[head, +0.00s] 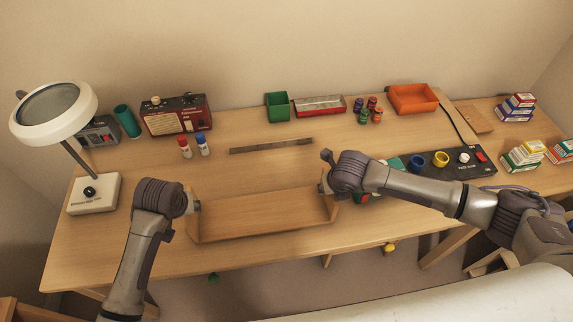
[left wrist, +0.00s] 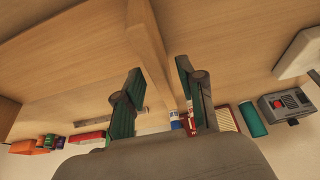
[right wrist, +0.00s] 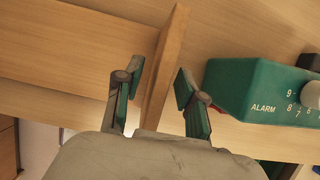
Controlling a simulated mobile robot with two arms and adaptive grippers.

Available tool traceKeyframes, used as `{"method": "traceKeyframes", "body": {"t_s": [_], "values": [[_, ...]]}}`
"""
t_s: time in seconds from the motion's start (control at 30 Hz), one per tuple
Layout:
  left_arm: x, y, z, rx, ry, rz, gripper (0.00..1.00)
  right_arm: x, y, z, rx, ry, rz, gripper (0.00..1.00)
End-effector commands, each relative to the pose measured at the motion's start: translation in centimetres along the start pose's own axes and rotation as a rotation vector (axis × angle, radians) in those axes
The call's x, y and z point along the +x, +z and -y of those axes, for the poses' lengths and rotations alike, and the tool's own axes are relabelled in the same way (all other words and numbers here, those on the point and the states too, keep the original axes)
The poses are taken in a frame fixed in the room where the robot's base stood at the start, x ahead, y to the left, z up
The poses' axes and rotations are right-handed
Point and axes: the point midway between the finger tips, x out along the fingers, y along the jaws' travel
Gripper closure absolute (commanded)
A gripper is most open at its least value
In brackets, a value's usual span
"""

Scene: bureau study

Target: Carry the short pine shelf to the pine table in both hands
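The short pine shelf (head: 262,213) is a wide board with an upright end board at each side. It appears to rest near the front edge of the pine table (head: 120,235). My left gripper (head: 192,206) is at its left end. In the left wrist view, the open fingers (left wrist: 160,100) stand on either side of an end board (left wrist: 150,40), with gaps showing. My right gripper (head: 326,186) is at the right end. In the right wrist view, its open fingers (right wrist: 160,85) straddle the other end board (right wrist: 165,60), apart from it.
A green alarm box (right wrist: 255,90) stands close beside the right gripper. A dark flat strip (head: 271,146) lies behind the shelf. A magnifier lamp (head: 93,192), red radio (head: 175,115), green bin (head: 278,106), orange tray (head: 413,98) and black control panel (head: 450,164) stand around it.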

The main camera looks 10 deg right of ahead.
Motion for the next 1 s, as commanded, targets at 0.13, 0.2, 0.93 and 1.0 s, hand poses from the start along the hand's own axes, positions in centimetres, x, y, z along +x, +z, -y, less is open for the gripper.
{"method": "traceKeyframes", "body": {"t_s": [0.13, 0.2, 0.93, 1.0], "values": [[-3.4, -0.1, 0.0, 0.000, 0.001, -0.005, 0.61, 0.0, 0.0, 0.0, 0.000, 0.000, 0.000, 0.61], [-4.7, 0.0, 0.0, 0.000, 0.000, -0.004, 0.61, 0.0, 0.0, 0.0, 0.000, 0.000, 0.000, 0.61], [-7.8, 0.0, 0.0, 0.001, -0.001, 0.000, 0.61, -7.9, 0.1, 0.0, -0.001, 0.002, 0.003, 0.61], [-7.8, 0.0, 0.0, 0.001, -0.001, 0.000, 0.61, -9.2, 0.1, 0.0, -0.002, 0.001, 0.003, 0.61]]}}
